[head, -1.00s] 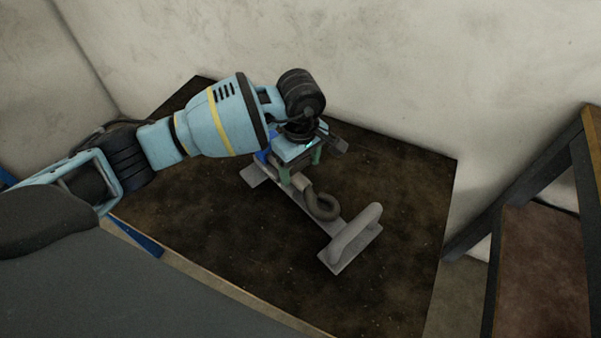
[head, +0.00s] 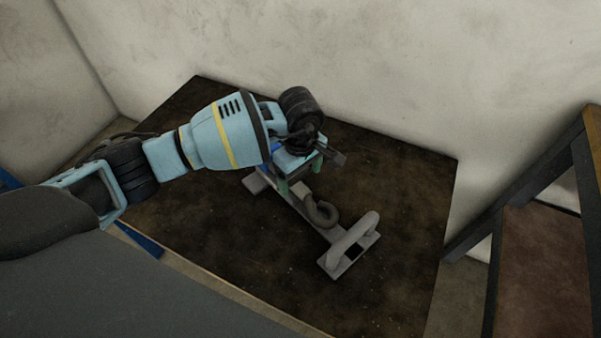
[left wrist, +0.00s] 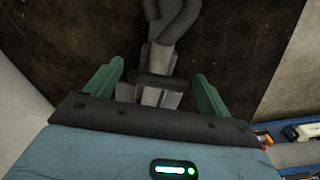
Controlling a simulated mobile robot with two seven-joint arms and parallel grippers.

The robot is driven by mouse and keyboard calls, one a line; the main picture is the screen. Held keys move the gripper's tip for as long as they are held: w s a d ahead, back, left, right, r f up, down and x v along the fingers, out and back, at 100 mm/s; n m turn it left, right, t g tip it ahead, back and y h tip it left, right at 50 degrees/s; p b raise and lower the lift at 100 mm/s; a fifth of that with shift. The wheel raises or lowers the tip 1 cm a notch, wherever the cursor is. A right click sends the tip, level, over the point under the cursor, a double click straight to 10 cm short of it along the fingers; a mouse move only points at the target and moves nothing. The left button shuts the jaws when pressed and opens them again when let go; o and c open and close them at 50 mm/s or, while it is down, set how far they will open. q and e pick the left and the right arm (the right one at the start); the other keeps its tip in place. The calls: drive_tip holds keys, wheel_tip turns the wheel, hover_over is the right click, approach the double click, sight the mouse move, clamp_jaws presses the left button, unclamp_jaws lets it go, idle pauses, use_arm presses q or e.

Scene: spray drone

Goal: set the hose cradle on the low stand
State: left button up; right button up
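The hose cradle (head: 350,246) is a long grey bar with a plate at each end, an arched grey handle on the near right end and a dark curled hose piece (head: 322,211) near its middle. It is over a dark brown flat surface (head: 395,190); I cannot tell if that is the low stand. My left gripper (head: 301,178) is over the far half of the cradle. In the left wrist view, its green fingers (left wrist: 155,85) stand wide apart on both sides of the cradle's bar (left wrist: 153,96), with gaps visible. The right gripper is out of view.
A pale wall (head: 400,70) rises behind the brown surface. A frame with dark legs and a wooden edge (head: 590,150) stands at the right. A grey surface (head: 130,285) fills the lower left. The brown surface is clear right of the cradle.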

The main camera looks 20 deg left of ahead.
use_arm(q)
drive_tip(key=shift+o, duration=0.8)
wheel_tip(320, 180, up, 12)
drive_tip(key=p, duration=0.1)
drive_tip(key=shift+r, duration=0.2)
